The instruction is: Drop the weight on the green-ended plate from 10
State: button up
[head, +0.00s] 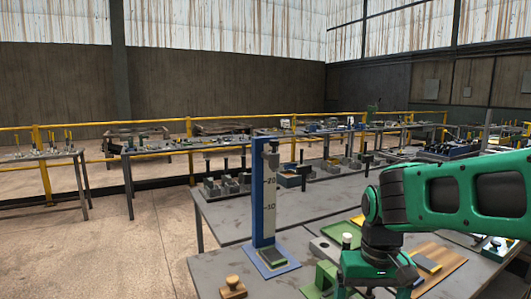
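A tall blue post (258,205) with a pale marked scale stands near the front left of the table. A dark fitting (272,149) sits at the top of the post. At its foot, a small plate with greenish colour (273,256) lies on a blue base (265,271); I cannot make out its ends. A wooden block with a yellowish knob (233,287) lies left of the base. My gripper (378,272) points down at the right of the post, its fingers not clearly visible.
A green block (326,276), a pale-topped knob (347,240) and a wooden board (440,262) crowd around my gripper. Dark stands (303,175) line the back of the table (225,215). Open floor (130,250) lies left.

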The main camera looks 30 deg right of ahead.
aim_at(273, 158)
jog(key=u, duration=0.1)
jog(key=k, duration=1.55)
jog(key=z, duration=0.7)
jog(key=i, duration=1.65)
jog(key=u, duration=0.05)
